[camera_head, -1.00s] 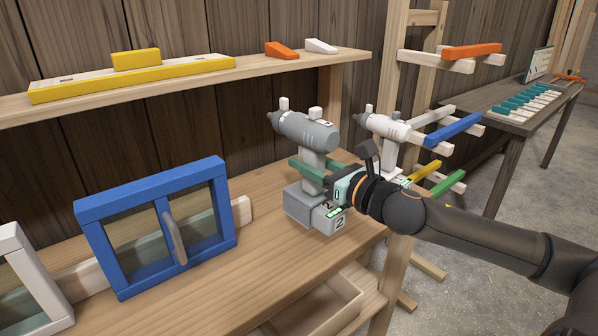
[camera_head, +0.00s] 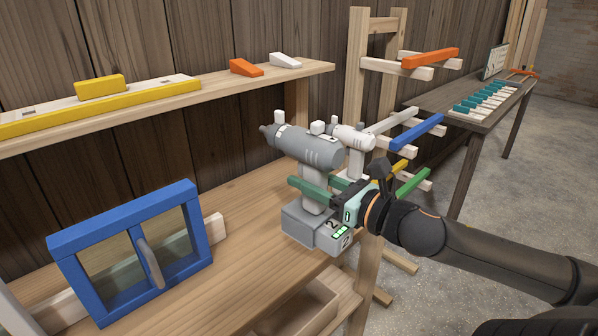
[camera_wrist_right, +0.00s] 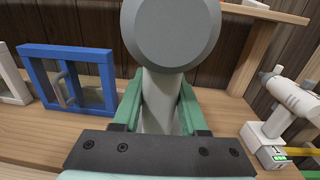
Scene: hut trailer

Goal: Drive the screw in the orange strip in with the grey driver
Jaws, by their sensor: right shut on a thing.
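The grey driver (camera_head: 310,147) is upright over the front right part of the workbench, its nose to the left. Its blocky base (camera_head: 302,220) is marked 2 and has green lights; I cannot tell whether it touches the bench. My right gripper (camera_head: 314,186) is shut on the driver's handle, with green fingers on both sides. In the right wrist view the handle (camera_wrist_right: 157,105) stands between the fingers, below the round rear of the body (camera_wrist_right: 170,28). An orange strip (camera_head: 430,58) lies on the upper pegs of the rack. No screw can be made out. My left gripper is not in view.
A white driver (camera_head: 352,137) stands behind the grey one. A blue window frame (camera_head: 130,250) stands on the bench (camera_head: 245,205) at left. The shelf (camera_head: 220,88) holds wedges and a yellow bar. The rack (camera_head: 353,80) and far table (camera_head: 455,108) are at right.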

